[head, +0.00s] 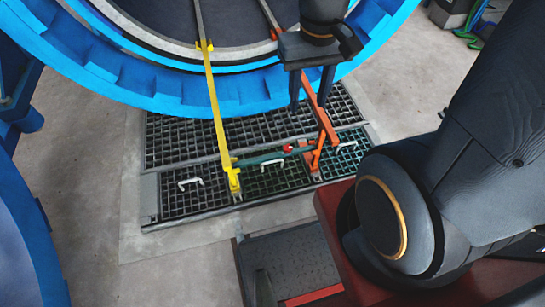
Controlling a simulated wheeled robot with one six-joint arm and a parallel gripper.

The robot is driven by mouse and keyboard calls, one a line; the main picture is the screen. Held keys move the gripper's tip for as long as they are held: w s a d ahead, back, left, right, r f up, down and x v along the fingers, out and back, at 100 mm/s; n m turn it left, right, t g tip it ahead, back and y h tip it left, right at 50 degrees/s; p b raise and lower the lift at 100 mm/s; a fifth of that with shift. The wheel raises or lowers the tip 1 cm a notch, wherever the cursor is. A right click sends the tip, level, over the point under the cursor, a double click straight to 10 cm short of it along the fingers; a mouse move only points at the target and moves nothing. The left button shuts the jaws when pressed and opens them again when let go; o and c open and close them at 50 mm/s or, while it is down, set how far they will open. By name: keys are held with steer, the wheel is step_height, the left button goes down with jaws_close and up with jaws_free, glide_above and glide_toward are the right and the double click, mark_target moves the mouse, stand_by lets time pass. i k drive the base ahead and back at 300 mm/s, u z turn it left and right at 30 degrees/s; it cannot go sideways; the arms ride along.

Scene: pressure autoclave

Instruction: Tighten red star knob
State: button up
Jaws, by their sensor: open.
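The red star knob (288,149) is small in the head view, on a dark teal bar (262,158) that runs between the yellow rail and the orange rail, low over the floor grating. Its lobes are too small to make out. My gripper (309,104) is open, with two dark fingers pointing down and apart. It appears above and slightly right of the knob in the picture, in front of the blue ring. How far the gripper is from the knob in depth I cannot tell.
The large blue autoclave ring (235,92) fills the top. The yellow rail (215,110) and orange rail (323,122) reach down to the grating (180,145), which has white handles. Blue structure stands at left. Bare concrete (90,170) lies left of the grating.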

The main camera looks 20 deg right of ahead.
mark_target(287, 148)
steer(key=z, duration=1.3)
steer(key=k, duration=0.85)
steer(key=u, duration=1.3)
steer(key=i, duration=0.5)
steer(key=z, duration=0.05)
